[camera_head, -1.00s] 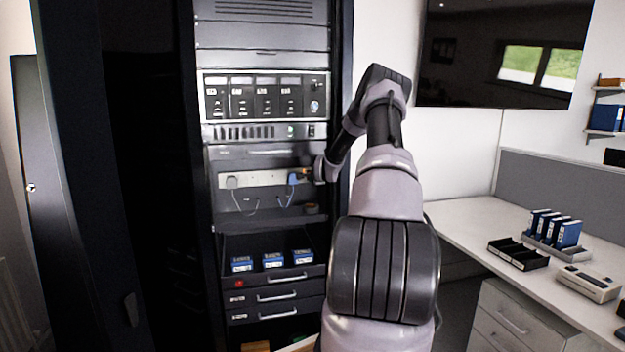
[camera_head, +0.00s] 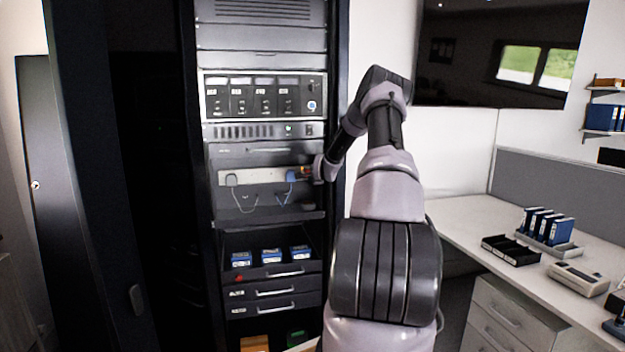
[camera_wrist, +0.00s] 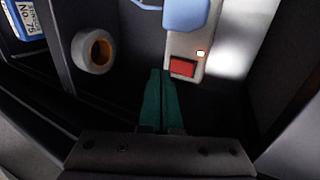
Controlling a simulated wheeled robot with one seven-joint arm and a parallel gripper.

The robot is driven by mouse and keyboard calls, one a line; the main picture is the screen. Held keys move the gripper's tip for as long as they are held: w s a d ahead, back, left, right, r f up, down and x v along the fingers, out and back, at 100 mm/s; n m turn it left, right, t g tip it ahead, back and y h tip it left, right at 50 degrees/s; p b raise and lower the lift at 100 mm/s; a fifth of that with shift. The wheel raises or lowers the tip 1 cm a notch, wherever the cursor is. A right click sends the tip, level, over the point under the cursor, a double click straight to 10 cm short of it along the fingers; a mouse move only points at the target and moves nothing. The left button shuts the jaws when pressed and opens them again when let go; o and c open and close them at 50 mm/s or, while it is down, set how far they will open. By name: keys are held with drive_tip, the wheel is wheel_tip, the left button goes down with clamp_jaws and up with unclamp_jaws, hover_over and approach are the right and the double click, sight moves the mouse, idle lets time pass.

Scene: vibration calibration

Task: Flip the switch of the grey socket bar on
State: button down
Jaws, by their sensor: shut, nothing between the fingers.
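The grey socket bar (camera_head: 262,177) runs across the open bay of the rack. In the wrist view its end (camera_wrist: 211,43) shows a red rocker switch (camera_wrist: 183,68) and a small glowing light (camera_wrist: 200,53) beside it. A blue plug (camera_wrist: 186,15) sits in the bar just beyond the switch. My gripper (camera_wrist: 161,72) is shut and empty, its green fingers together. In the wrist view the fingertips are just left of and below the red switch; I cannot tell whether they touch it.
A tape roll (camera_wrist: 93,52) lies on the rack shelf, left of my fingers. A grey plug (camera_head: 232,180) with a hanging cable sits at the bar's left. Blue-labelled boxes (camera_head: 271,256) and drawers are below. The rack side wall is close on the right.

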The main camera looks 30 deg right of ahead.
drive_tip(key=s+a+r, duration=0.1)
drive_tip(key=s+a, duration=0.1)
drive_tip(key=s, duration=0.8)
drive_tip(key=shift+a+r, duration=0.2)
drive_tip(key=shift+a, duration=0.1)
